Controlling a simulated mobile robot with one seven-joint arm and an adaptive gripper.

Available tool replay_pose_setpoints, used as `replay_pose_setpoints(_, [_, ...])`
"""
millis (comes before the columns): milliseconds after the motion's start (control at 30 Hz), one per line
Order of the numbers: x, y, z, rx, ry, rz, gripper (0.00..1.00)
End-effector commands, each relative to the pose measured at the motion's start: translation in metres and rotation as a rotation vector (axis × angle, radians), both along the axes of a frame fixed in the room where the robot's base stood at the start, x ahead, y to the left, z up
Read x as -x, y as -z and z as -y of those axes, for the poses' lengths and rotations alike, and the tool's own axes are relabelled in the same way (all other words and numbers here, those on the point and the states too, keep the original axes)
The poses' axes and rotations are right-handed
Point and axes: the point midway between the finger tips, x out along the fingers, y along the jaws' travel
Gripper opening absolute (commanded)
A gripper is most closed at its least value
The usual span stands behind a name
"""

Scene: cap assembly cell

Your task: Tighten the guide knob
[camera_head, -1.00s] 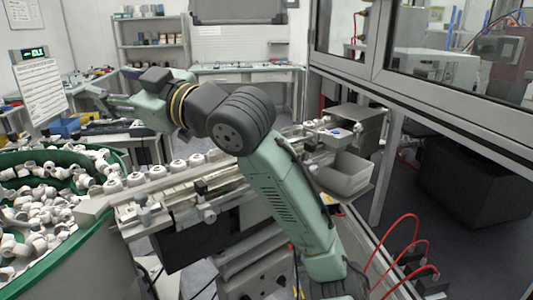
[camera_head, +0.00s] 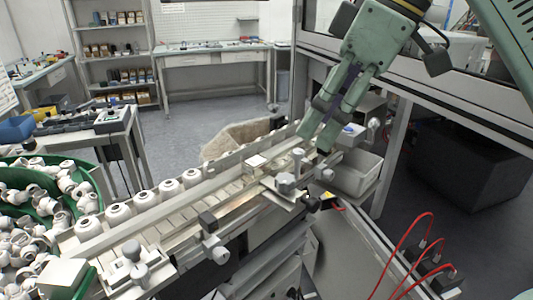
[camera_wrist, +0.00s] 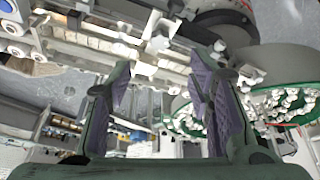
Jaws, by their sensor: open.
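Grey clamp knobs line the near side of the conveyor rail (camera_head: 150,215); I cannot tell which is the guide knob. One knob (camera_head: 286,183) stands upright on a bracket near the right end, and another (camera_head: 132,250) stands on the left bracket. A side knob (camera_head: 213,243) sits between them. My green gripper (camera_head: 315,143) points down over the conveyor's right end, behind and right of the right-hand knob, apart from it. In the wrist view its purple-padded fingers (camera_wrist: 160,95) are spread and empty, with pale brackets and knobs (camera_wrist: 158,45) beyond them.
White caps (camera_head: 144,200) stand in a row along the conveyor. A green-rimmed bowl (camera_head: 88,172) of loose white parts is at left. Red hoses (camera_head: 405,235) rise at lower right.

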Motion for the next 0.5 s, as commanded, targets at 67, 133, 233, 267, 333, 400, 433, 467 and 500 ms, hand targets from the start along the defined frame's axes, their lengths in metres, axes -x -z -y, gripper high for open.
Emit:
replay_pose_setpoints(67, [0.003,-0.001,0.003,0.005,0.004,-0.009,0.47])
replay_pose_setpoints(133, [0.004,0.0,0.004,0.008,0.004,-0.013,0.47])
replay_pose_setpoints(233, [0.004,0.005,0.002,0.008,0.001,-0.015,0.47])
replay_pose_setpoints(267, [0.004,0.009,0.001,0.008,0.0,-0.016,0.47])
replay_pose_setpoints(333, [0.002,0.018,-0.003,0.007,-0.002,-0.015,0.47])
replay_pose_setpoints(400, [0.001,0.03,-0.008,0.006,-0.003,-0.014,0.47])
replay_pose_setpoints(433, [0.0,0.036,-0.01,0.006,-0.002,-0.015,0.47])
replay_pose_setpoints(467, [0.0,0.041,-0.012,0.006,-0.004,-0.015,0.47])
replay_pose_setpoints(500, [-0.001,0.049,-0.015,0.006,-0.003,-0.014,0.47])
